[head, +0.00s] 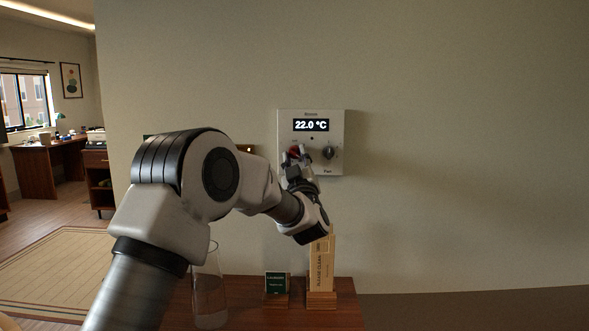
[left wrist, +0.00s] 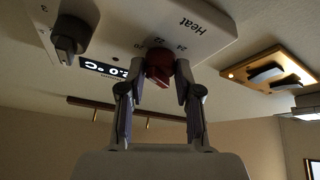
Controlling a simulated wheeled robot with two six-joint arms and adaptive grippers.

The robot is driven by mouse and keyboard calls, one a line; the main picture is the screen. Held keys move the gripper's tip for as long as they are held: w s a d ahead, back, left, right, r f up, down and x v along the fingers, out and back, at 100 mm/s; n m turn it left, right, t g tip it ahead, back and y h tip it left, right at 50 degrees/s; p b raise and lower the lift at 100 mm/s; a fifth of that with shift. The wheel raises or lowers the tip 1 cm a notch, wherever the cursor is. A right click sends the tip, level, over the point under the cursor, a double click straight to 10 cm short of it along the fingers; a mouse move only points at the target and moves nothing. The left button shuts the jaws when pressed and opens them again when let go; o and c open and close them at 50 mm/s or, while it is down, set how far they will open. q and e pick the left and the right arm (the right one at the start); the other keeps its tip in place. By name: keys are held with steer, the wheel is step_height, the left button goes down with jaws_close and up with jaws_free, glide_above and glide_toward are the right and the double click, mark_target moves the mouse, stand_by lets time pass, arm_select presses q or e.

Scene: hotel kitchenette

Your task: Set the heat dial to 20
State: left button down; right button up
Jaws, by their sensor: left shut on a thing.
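The white wall thermostat (head: 340,117) hangs on the wall in the head view, and its display (head: 311,125) reads 22.0 °C. The red heat dial (head: 294,152) sits at its lower left, partly hidden by my left gripper (head: 298,157). In the left wrist view the red heat dial (left wrist: 160,62) lies between the two fingers of my left gripper (left wrist: 159,80), which is shut on it. The word Heat and numbers including 22 and 24 show beside it. A dark fan dial (head: 328,152) sits to its right in the head view. My right gripper is not in view.
Below the thermostat, a wooden shelf (head: 345,314) holds a glass vase (head: 209,290), a small green sign (head: 277,282) and an upright wooden door-hanger sign (head: 320,262). A wooden switch panel (left wrist: 268,72) is on the wall near the thermostat. The wall to the right is bare.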

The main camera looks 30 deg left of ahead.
arm_select(q)
steer(key=shift+w+d+n+g+y+b, duration=0.1)
steer(key=shift+n+g+y+b, duration=0.25)
steer(key=shift+n+g, duration=0.8)
steer(key=shift+d+n+g+y+b, duration=0.15)
steer(key=shift+n+g+y, duration=0.25)
steer(key=shift+n, duration=1.45)
steer(key=shift+a, duration=0.15)
steer(key=c, duration=0.8)
jaws_free()
steer(key=v, duration=1.2)
steer(key=shift+w, duration=0.1)
